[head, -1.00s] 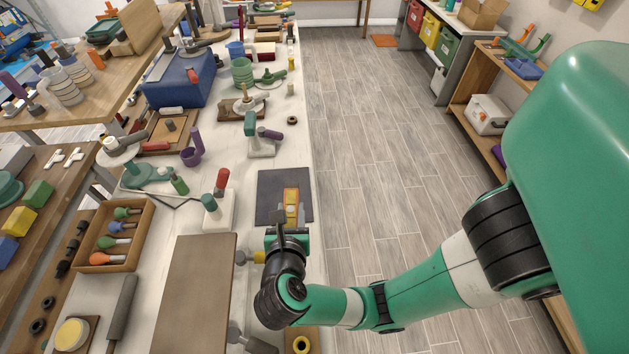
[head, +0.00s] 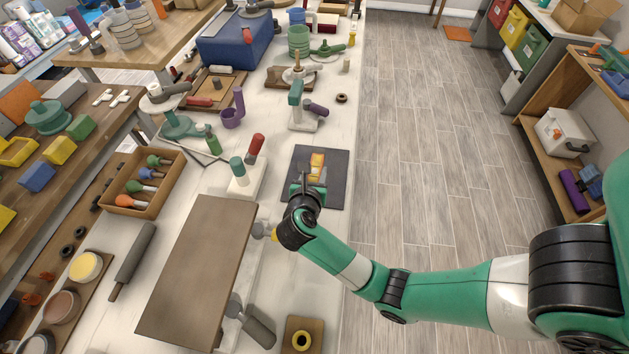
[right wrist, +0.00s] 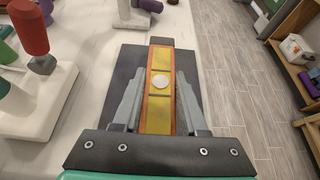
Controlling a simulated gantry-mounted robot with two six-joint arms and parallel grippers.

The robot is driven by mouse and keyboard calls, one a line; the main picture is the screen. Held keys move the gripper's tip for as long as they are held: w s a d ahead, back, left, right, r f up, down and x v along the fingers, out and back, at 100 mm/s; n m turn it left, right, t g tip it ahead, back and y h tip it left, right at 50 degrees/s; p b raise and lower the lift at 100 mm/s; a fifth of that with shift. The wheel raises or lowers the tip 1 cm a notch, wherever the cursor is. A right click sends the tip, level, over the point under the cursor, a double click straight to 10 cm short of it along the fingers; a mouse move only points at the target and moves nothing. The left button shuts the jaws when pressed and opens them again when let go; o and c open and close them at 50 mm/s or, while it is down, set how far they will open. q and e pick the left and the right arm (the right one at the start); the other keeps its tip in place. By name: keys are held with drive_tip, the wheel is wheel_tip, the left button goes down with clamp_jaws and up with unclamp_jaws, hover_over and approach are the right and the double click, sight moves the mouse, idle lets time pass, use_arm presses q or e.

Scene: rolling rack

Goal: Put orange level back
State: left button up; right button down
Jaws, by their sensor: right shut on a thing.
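The orange level (head: 316,163) has yellow panels and a round white vial. It shows large in the right wrist view (right wrist: 161,68), over the dark grey mat (head: 331,190). My right gripper (head: 309,186) is shut on the level, with its grey fingers on both sides of it in the right wrist view (right wrist: 160,100). The level's far end lies over the mat; I cannot tell whether it touches the mat. The level's near end is hidden by my gripper. My left gripper is not in view.
A white stand with red and teal handles (head: 246,173) is left of the mat. A brown board (head: 198,270) lies nearer on the white bench. A green-handled tool on a base (head: 297,105) stands beyond the mat. The floor (head: 430,150) is open at right.

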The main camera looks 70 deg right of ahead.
sight(315, 177)
drive_tip(key=shift+w+d+f, duration=0.2)
drive_tip(key=shift+d+f, duration=0.2)
drive_tip(key=shift+f, duration=0.15)
drive_tip(key=shift+w+d+f, duration=0.2)
drive_tip(key=shift+d+f, duration=0.2)
drive_tip(key=shift+f, duration=0.15)
drive_tip(key=f, duration=0.1)
drive_tip(key=f+b, duration=0.1)
drive_tip(key=f, duration=0.1)
drive_tip(key=shift+w+d+b, duration=0.1)
drive_tip(key=shift+d+b, duration=0.15)
drive_tip(key=shift+b, duration=0.1)
drive_tip(key=shift+f, duration=0.3)
drive_tip(key=shift+f, duration=0.15)
drive_tip(key=shift+c, duration=2.2)
unclamp_jaws()
